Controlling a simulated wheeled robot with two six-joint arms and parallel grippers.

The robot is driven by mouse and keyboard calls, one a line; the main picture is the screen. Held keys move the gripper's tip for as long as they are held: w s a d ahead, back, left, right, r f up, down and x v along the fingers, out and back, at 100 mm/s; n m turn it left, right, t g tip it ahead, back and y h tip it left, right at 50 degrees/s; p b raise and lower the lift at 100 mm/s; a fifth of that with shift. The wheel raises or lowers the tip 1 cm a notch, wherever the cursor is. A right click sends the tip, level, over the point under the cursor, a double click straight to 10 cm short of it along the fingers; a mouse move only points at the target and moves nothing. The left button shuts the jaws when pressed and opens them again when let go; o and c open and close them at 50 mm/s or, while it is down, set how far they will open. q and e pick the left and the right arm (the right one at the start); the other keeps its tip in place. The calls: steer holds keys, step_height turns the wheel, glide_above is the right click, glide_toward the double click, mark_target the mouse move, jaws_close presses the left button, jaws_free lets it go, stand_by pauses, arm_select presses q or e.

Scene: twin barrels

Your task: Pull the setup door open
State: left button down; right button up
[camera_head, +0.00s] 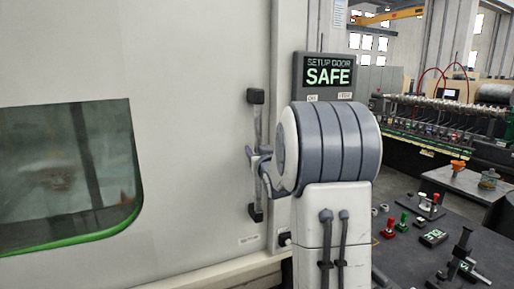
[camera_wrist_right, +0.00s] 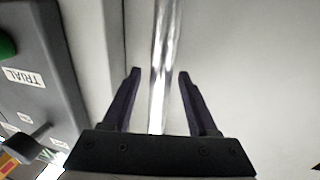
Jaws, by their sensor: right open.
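The setup door (camera_head: 190,60) is a large pale panel with a dark window at its left. Its vertical handle (camera_head: 258,125) is a metal bar between two black mounts near the panel's right edge. My right gripper (camera_head: 252,158) is at the middle of the handle, partly hidden by my own grey arm. In the right wrist view the gripper (camera_wrist_right: 158,75) is open, with the shiny handle bar (camera_wrist_right: 161,60) running between its two dark fingers. Gaps show on both sides of the bar. My left gripper is not in view.
A grey display box (camera_head: 327,75) reading "SETUP DOOR SAFE" is right of the handle. A dark bench (camera_head: 405,265) with small coloured knobs and fixtures stands at the lower right. In the wrist view, a grey box (camera_wrist_right: 40,85) marked "TRIAL" lies to the left.

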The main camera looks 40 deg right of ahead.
jaws_close()
steer(key=shift+f, duration=0.1)
stand_by(1.4)
